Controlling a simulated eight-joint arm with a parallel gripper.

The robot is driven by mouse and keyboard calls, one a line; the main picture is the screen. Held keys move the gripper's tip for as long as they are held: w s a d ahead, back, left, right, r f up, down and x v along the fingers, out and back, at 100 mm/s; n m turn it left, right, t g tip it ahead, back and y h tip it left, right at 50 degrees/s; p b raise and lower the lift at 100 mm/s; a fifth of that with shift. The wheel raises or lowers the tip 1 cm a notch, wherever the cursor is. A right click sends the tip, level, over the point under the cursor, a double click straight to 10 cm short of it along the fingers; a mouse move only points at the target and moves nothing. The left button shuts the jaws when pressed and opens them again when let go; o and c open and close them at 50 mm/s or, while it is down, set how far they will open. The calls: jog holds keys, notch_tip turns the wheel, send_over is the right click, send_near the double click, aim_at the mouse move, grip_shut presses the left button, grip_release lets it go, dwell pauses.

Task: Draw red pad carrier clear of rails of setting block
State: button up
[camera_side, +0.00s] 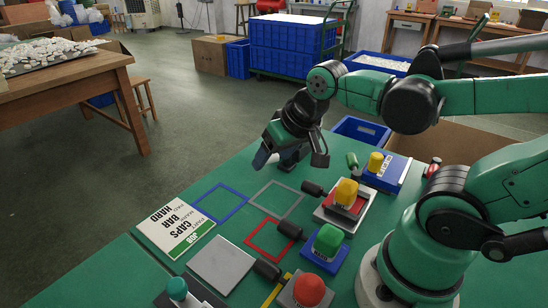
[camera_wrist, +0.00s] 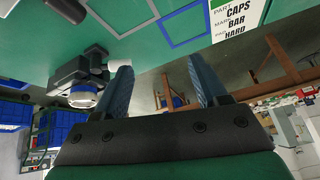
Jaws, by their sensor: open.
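The red pad carrier (camera_side: 335,209) sits in the pale metal setting block (camera_side: 320,216) right of the mat's middle in the side view. It bears a yellow pad (camera_side: 347,190), and a black handle (camera_side: 312,188) sticks out to the left. The rails are too small to make out. My gripper (camera_side: 261,160) is open and empty, above the mat's far edge, up and left of the carrier and apart from it. Its two blue-grey fingers show spread in the wrist view (camera_wrist: 157,68). The carrier and block are not visible in the wrist view.
A green pad (camera_side: 328,240) on a blue base and a red pad (camera_side: 308,290) stand nearer. A blue unit (camera_side: 388,178) with a yellow pad stands behind. A job card (camera_side: 175,230) lies left.

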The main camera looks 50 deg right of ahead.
aim_at(313, 184)
jog(key=s+d+f+m+g, duration=0.1)
jog(key=d+m, duration=0.1)
jog(key=m, duration=0.2)
jog(key=s+d+f+m+g, duration=0.1)
jog(key=d+f+m+g, duration=0.1)
jog(key=m, duration=0.3)
jog(key=s+d+f+m+g, duration=0.1)
jog(key=d+m+g, duration=0.1)
jog(key=d+m, duration=0.2)
jog(key=shift+d+f+m, duration=0.25)
jog(key=shift+f+m, duration=0.05)
jog(key=shift+f, duration=0.1)
jog(key=shift+s+d+f+m+g+y, duration=0.1)
jog(key=shift+d+f+m+g+y, duration=0.15)
jog(key=shift+m+g, duration=0.2)
jog(key=shift+f, duration=2.75)
grip_shut()
